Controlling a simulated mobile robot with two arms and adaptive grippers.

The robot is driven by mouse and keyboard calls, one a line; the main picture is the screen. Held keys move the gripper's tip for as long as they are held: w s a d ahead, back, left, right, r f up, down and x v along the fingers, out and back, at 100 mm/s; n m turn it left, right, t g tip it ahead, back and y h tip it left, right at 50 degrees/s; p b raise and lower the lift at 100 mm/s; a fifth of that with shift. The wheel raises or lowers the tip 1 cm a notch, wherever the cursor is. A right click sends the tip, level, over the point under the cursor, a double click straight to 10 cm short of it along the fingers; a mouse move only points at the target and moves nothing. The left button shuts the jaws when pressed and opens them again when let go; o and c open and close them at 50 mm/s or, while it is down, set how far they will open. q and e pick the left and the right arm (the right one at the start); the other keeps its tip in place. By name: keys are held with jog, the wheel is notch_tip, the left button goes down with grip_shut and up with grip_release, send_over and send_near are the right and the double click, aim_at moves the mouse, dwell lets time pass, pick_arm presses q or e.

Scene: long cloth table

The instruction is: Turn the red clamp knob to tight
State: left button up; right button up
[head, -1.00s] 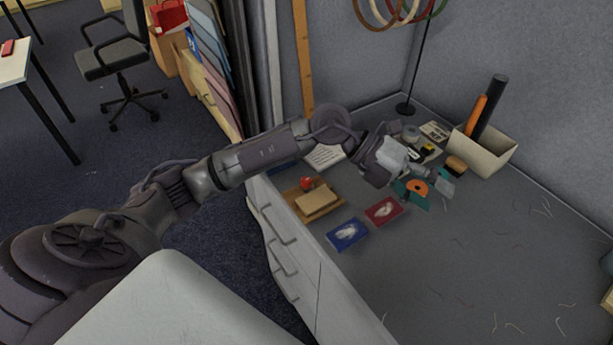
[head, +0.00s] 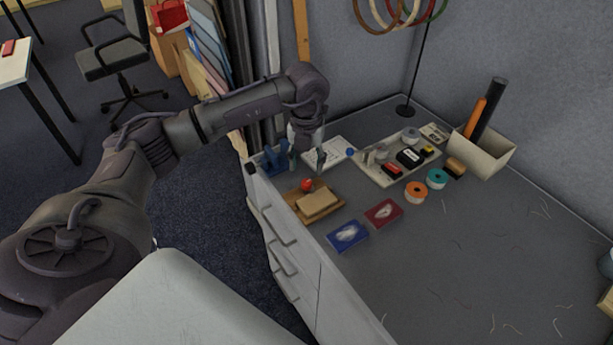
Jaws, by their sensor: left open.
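The red clamp knob (head: 306,185) stands on a wooden board (head: 340,210) near the left edge of the table, just behind a tan block (head: 318,202) on the same board. My left gripper (head: 307,160) is open, pointing down a little above and behind the knob. It looks apart from the knob, with nothing seen between its fingers. Whether the knob is loose or tight cannot be told from here. My right gripper is not in view.
A blue object (head: 277,158) and a white sheet (head: 332,150) lie close to the gripper. A blue box (head: 348,236) and a red box (head: 384,212) lie in front. Spools (head: 437,179) and a tray (head: 372,169) of small items are to the right. The table's right part is mostly free.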

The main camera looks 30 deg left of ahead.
aim_at(307, 182)
pick_arm(q)
notch_tip(307, 182, down, 6)
jog(key=shift+r+p, duration=0.1)
jog(key=shift+p, duration=0.2)
grip_shut()
